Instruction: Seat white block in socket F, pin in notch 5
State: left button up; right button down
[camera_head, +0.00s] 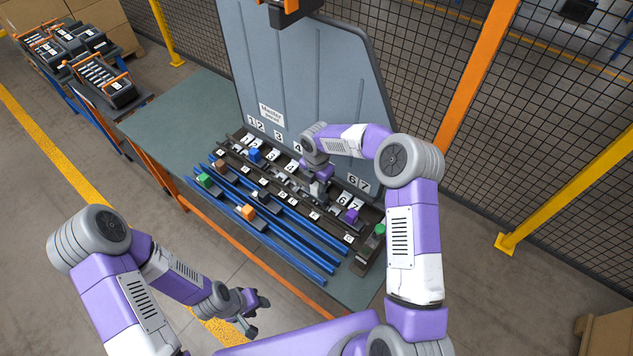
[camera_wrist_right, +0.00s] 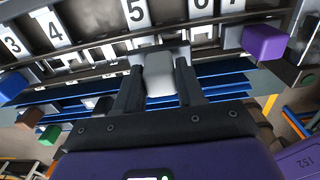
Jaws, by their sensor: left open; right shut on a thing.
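My right gripper (camera_head: 317,190) is shut on the white block (camera_wrist_right: 160,74), over the dark socket rack (camera_head: 272,187). In the right wrist view the block sits between the two fingers (camera_wrist_right: 160,88), below and between the 5 label (camera_wrist_right: 137,12) and the 6 label (camera_wrist_right: 200,8). In the head view the gripper largely hides the block and the slots under it. I cannot tell whether the block touches the rack, or where its pin is. The socket letters are too small to read surely. My left gripper (camera_head: 256,307) is open and empty, in front of the table.
A purple block (camera_head: 351,215) stands right of my right gripper; a blue block (camera_head: 255,155) sits far left in the rack. Green (camera_head: 205,180), brown (camera_head: 220,164) and orange (camera_head: 248,212) blocks lie on blue rails (camera_head: 290,244). A grey panel (camera_head: 290,70) rises behind. The table's left side is clear.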

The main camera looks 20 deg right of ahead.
jog(key=shift+w+f+b, duration=0.15)
jog(key=shift+f+b, duration=0.15)
jog(key=shift+f, duration=0.4)
jog(key=shift+f+b, duration=0.75)
jog(key=shift+f, duration=0.35)
jog(key=c, duration=0.6)
grip_release()
notch_tip(320, 180, up, 8)
jog(key=shift+f, duration=0.15)
